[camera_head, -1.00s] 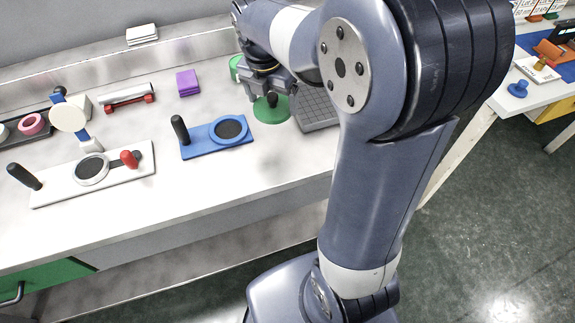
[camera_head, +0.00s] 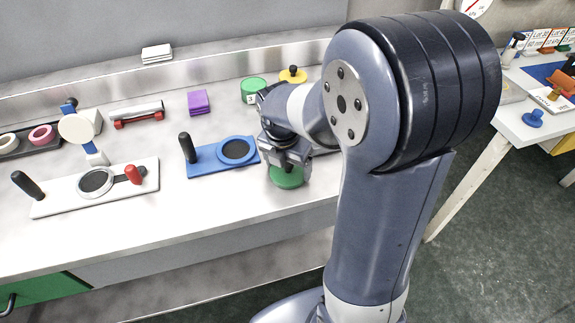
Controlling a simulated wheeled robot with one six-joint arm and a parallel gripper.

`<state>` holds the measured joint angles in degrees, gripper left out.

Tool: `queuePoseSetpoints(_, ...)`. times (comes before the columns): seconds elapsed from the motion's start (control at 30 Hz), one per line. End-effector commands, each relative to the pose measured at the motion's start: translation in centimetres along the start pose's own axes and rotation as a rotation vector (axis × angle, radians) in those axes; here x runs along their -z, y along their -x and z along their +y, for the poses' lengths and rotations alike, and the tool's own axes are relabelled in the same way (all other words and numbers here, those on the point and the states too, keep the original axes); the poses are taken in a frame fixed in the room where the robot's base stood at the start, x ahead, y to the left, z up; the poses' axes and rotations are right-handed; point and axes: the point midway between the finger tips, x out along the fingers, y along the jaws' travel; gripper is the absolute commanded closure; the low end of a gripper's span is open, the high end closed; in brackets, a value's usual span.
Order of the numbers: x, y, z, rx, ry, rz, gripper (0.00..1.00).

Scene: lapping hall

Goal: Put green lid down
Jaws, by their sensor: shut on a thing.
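The green lid (camera_head: 287,179) is a round green disc under my gripper (camera_head: 287,164), near the front edge of the pale bench. My gripper points down and is shut on the lid's top; its fingers hide the knob. I cannot tell whether the lid touches the bench or hangs just above it. A green round container (camera_head: 254,91) stands farther back, partly beside my arm.
A blue plate (camera_head: 205,164) with a black handle lies just left of the lid. A white plate (camera_head: 60,203) with handles lies farther left. The dark grey block is mostly hidden by my arm.

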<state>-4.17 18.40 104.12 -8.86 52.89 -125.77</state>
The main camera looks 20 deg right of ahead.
Motion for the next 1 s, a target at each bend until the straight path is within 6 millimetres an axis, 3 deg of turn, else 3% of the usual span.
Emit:
queuePoseSetpoints(0.33,0.0,-0.4,0.0,-0.002,0.000,-0.001,0.38)
queuePoseSetpoints(0.37,0.0,-0.3,0.1,-0.002,0.000,-0.001,0.15)
queuePoseSetpoints(0.53,0.0,-0.3,0.1,-0.002,0.000,-0.001,0.01)
queuePoseSetpoints(0.83,-0.1,0.2,0.1,-0.002,0.000,-0.002,0.00)
queuePoseSetpoints(1.0,-0.1,2.7,0.1,-0.007,0.000,-0.005,0.00)
